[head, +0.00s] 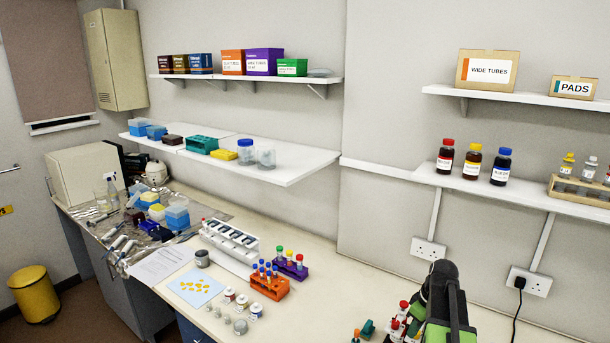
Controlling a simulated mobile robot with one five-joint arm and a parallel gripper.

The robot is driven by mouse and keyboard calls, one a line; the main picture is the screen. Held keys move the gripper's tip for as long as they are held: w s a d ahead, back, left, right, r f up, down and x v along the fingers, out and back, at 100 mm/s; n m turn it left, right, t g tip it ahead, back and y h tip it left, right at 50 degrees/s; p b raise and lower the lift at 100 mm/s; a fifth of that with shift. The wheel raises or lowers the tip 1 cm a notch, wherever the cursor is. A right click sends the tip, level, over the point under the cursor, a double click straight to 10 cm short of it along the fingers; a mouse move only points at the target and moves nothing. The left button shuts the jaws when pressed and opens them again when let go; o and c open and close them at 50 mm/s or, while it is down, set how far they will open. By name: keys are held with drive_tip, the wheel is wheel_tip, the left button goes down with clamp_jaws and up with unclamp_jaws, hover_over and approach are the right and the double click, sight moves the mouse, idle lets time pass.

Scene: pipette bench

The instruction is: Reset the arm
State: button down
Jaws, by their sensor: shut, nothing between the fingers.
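Part of my own arm (445,300), black with green parts, rises at the bottom edge, right of centre, in front of the bench. I cannot make out the gripper's fingers in the head view. No held object shows. The arm hides part of the bench behind it, and its lower part is cut off by the frame edge.
Close left of my arm stand red-capped tubes (402,318) and a small teal item (367,328). An orange tube rack (270,288), a purple rack (291,268) and a white pipette stand (228,243) are further left. The bench between is clear. Shelves hang above.

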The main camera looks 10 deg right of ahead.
drive_tip(key=w+a+m+h, duration=0.1)
drive_tip(key=a+m, duration=0.3)
drive_tip(key=a, duration=2.8)
wheel_tip(320, 180, down, 14)
drive_tip(key=s+g+b, duration=0.1)
drive_tip(key=s+b, duration=0.1)
drive_tip(key=b, duration=1.2)
drive_tip(key=shift+s+a+f+m, duration=0.2)
drive_tip(key=shift+a+f+m, duration=0.1)
drive_tip(key=shift+a, duration=0.1)
